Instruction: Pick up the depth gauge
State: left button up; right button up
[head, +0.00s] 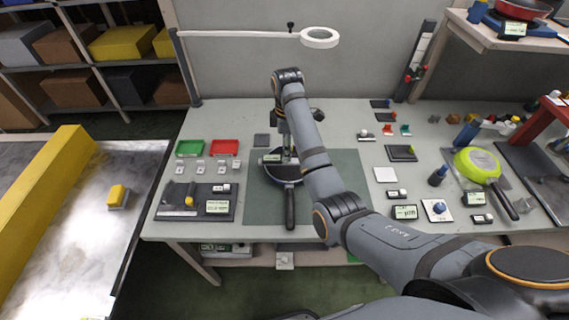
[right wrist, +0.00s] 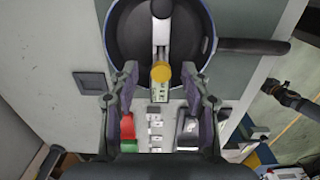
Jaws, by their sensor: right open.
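A silver bar with a round yellow knob, which looks like the depth gauge (right wrist: 161,50), lies across the dark pan (right wrist: 122,30) in the right wrist view. Its small display plate is at the pan's rim and also shows in the head view (head: 272,157). My right gripper (right wrist: 161,72) is open, with one finger on each side of the yellow knob and gaps visible. In the head view my right gripper (head: 288,150) is above the pan (head: 288,172) and hides much of the gauge. Whether the fingers are level with the knob is hard to tell. My left gripper is out of view.
The pan sits on a green-grey mat (head: 260,215), handle toward me. Green (head: 189,147) and red trays (head: 224,147) and a dark holder (head: 170,213) stand left of it. A ring lamp (head: 320,38) overhangs the back. A lime pan (head: 477,165) lies far right.

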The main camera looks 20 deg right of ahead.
notch_tip(320, 180, down, 5)
jog(key=shift+a+r, duration=0.1)
jog(key=shift+a, duration=0.05)
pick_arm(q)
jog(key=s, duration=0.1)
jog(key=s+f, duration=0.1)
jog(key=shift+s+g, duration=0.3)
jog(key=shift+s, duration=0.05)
pick_arm(e)
jog(key=shift+c, duration=0.4)
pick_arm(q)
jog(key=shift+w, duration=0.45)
pick_arm(e)
grip_shut()
